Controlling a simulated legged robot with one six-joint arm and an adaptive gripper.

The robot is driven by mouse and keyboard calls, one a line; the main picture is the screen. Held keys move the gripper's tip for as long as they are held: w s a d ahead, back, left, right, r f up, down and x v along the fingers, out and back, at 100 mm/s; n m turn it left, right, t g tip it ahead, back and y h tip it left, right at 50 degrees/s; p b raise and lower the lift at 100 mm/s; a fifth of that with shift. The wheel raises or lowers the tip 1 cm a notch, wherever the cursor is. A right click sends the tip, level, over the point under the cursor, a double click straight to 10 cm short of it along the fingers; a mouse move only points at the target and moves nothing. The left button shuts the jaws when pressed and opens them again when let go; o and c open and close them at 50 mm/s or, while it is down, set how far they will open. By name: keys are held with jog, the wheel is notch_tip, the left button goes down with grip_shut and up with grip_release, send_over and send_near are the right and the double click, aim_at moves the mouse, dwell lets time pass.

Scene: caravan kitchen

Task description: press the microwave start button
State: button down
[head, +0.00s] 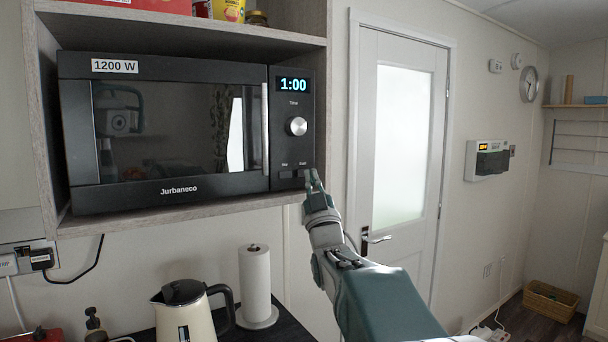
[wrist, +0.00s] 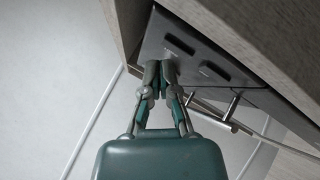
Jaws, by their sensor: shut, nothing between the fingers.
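The black microwave (head: 175,160) sits in an open shelf; its door is closed and its display (head: 293,85) reads 1:00. A silver knob (head: 297,126) is below the display. Two small buttons sit at the panel's bottom, left (head: 286,174) and right, with labels too small to read surely. My gripper (head: 312,173) is shut and empty at the panel's lower right corner, partly covering the right button. In the wrist view my fingertips (wrist: 160,68) are at the panel's edge, beside the two dark buttons (wrist: 180,44) (wrist: 213,71). I cannot tell if they touch the panel.
The wooden shelf (head: 190,213) frames the microwave, its right side wall close to my gripper. Below stand a cream kettle (head: 190,312) and a paper towel roll (head: 255,285). A white door (head: 400,150) is to the right.

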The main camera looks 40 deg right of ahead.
jog(key=shift+w, duration=0.15)
dwell(0.3)
jog(key=shift+w+r, duration=0.1)
jog(key=shift+w, duration=0.15)
